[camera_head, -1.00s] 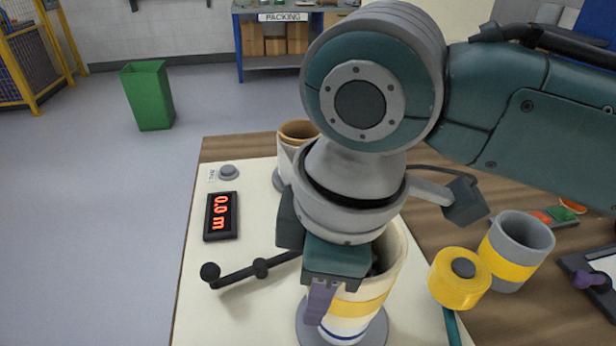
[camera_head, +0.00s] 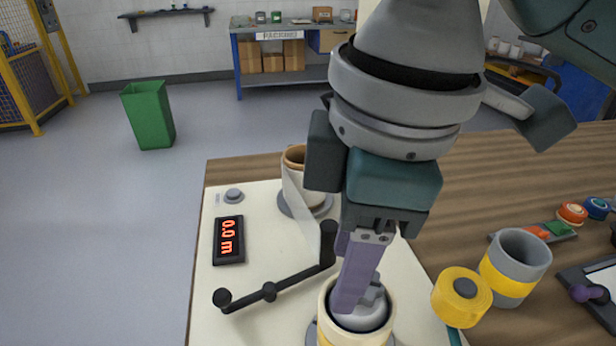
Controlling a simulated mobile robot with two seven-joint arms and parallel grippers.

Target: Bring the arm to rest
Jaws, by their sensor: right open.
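My right gripper (camera_head: 352,302) hangs down in the middle of the view, with a purple finger pointing down over the front film roll. It is open; the second finger is largely hidden. The front roll (camera_head: 330,325) is a cream ring with a yellow band, standing upright around a grey hub (camera_head: 368,312). The finger covers part of the roll's top, and I cannot tell if it touches. A back roller (camera_head: 293,158) with a brown rim stands behind, partly hidden by my gripper. My left gripper is not in view.
The cream board (camera_head: 205,290) carries a black crank (camera_head: 270,291), a display reading 0.0 m (camera_head: 228,240) and a grey button (camera_head: 233,195).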

